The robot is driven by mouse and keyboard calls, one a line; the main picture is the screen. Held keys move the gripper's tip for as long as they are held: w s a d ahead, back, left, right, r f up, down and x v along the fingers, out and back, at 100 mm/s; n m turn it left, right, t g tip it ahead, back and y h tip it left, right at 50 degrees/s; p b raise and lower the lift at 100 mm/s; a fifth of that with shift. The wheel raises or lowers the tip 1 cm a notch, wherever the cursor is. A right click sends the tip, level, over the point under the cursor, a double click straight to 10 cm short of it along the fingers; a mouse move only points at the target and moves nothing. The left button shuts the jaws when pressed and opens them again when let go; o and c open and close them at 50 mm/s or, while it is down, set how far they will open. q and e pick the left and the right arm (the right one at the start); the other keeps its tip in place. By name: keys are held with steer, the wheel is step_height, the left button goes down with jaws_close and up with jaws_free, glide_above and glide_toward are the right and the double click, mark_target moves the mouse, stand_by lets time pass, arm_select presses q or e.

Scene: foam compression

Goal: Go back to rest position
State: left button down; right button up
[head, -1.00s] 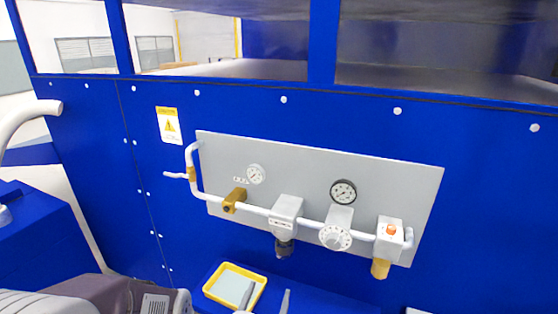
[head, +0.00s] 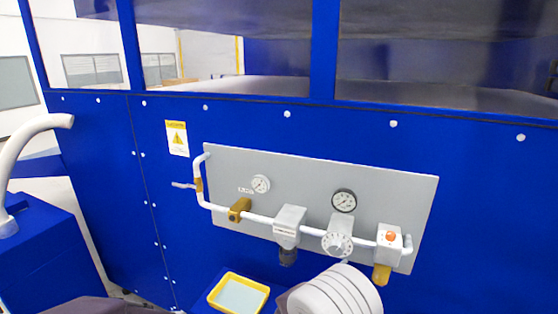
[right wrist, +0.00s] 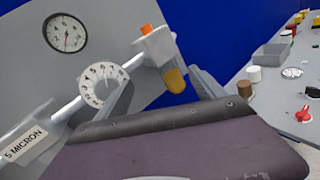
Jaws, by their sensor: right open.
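My right gripper (right wrist: 161,80) shows in the right wrist view, its two grey fingers spread apart with nothing between them. It faces the grey panel, near the white dial knob (right wrist: 104,84) and the orange-topped valve (right wrist: 155,45); I cannot tell the exact gap. In the head view, a white rounded link of my arm (head: 336,292) shows at the bottom, and its fingers are hidden or out of frame. A mauve part of my body is cut off at the bottom left. My left gripper is not in view.
The grey panel (head: 300,170) with gauges, pipe and valves is on the blue wall. A yellow-rimmed tray (head: 212,298) lies below it. A white curved pipe (head: 25,140) rises at the left. A grey table (right wrist: 300,75) with small parts is at right.

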steer(key=s+d+f+m+g+y, duration=0.1)
steer(key=s+d+f+m+g, duration=0.1)
steer(key=s+d+m+g, duration=0.5)
steer(key=s+d+f+m+g+y, duration=0.2)
steer(key=s+d+m+g, duration=0.4)
steer(key=s, duration=0.4)
steer(key=s+a+f+m+y, duration=0.6)
steer(key=y, duration=0.1)
steer(key=w+a+f+m+t+y, duration=0.1)
steer(key=w+a+m+t+y, duration=0.2)
steer(key=a, duration=0.4)
steer(key=shift+w+a+f+m+y, duration=0.25)
steer(key=shift+w+a+m+y, duration=0.15)
steer(key=shift+w+m, duration=0.35)
steer(key=shift+n, duration=0.25)
